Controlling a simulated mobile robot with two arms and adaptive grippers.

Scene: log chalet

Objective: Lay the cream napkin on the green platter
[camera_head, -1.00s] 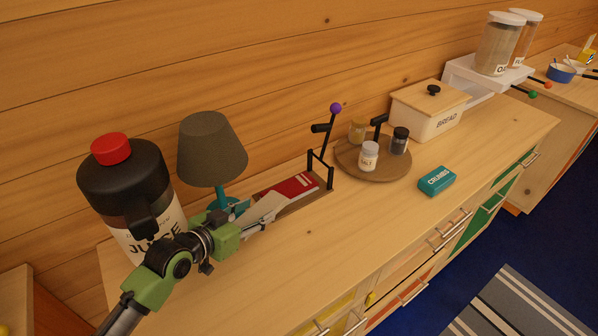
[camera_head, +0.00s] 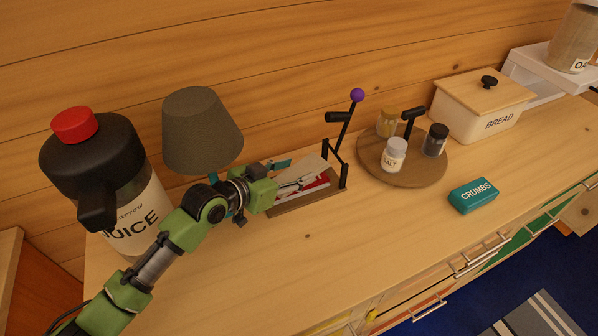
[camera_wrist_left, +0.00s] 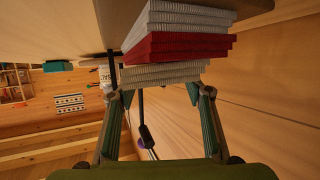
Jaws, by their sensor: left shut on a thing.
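My left gripper (camera_head: 298,184) is at the napkin holder (camera_head: 290,206), a low wooden tray with a black frame and a purple-knobbed arm. It is shut on the cream napkin (camera_head: 313,167), a pale piece at its fingertips above the red napkins (camera_head: 322,183). In the left wrist view the fingertips (camera_wrist_left: 162,93) stand on either side of a pale ribbed layer (camera_wrist_left: 165,74). Red napkins (camera_wrist_left: 178,46) and more pale ones (camera_wrist_left: 185,18) are stacked against it. I cannot tell whether the held napkin is clear of the stack. The green platter and my right gripper are not in view.
A juice jug (camera_head: 105,180) and a lamp (camera_head: 202,132) stand close to my left arm. A round wooden turntable (camera_head: 404,178) with jars, a teal crumbs box (camera_head: 473,195) and a bread bin (camera_head: 476,110) are to the right. The front of the counter (camera_head: 340,255) is bare.

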